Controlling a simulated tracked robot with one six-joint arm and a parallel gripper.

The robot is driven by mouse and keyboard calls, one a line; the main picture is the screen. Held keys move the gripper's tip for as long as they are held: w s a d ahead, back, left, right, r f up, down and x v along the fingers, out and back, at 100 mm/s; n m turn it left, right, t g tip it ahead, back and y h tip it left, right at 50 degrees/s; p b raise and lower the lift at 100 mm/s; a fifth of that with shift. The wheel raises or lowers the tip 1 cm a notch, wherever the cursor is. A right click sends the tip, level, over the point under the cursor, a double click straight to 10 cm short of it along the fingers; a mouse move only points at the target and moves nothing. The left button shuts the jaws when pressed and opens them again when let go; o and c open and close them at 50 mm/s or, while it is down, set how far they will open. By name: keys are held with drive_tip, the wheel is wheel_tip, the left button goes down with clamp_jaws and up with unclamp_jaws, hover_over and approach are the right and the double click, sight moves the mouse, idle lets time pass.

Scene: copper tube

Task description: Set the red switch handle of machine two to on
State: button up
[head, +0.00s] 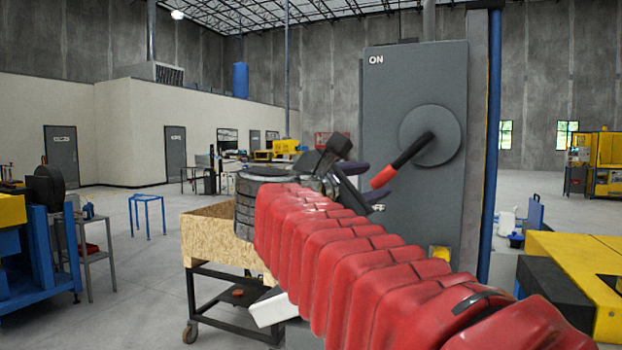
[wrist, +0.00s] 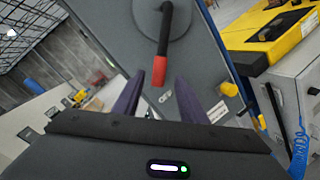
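The switch handle (head: 402,160) is a black lever with a red grip, on a round grey disc (head: 430,136) on the front of a tall grey cabinet (head: 389,89). The cabinet has "ON" printed at its upper left. The handle points down and left from the disc. In the wrist view the red grip (wrist: 161,71) hangs just beyond the fingertips, between their lines. My gripper (wrist: 166,88) has two purple fingers spread apart, with nothing between them. In the head view my gripper (head: 368,186) is left of and slightly below the grip, partly hidden by my red-sleeved arm.
A yellow button box (head: 439,253) sits low on the cabinet. A blue pipe (head: 489,150) runs along its right side. A wooden-sided cart (head: 212,234) stands left, behind my arm. Yellow and black equipment (head: 585,270) is at the right.

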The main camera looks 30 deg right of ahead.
sight(381, 179)
drive_tip(key=shift+x, duration=3.4)
drive_tip(key=shift+c, duration=0.5)
clamp_jaws()
drive_tip(key=shift+a+f, duration=0.1)
drive_tip(key=shift+a, duration=0.1)
drive_tip(key=shift+d, duration=0.15)
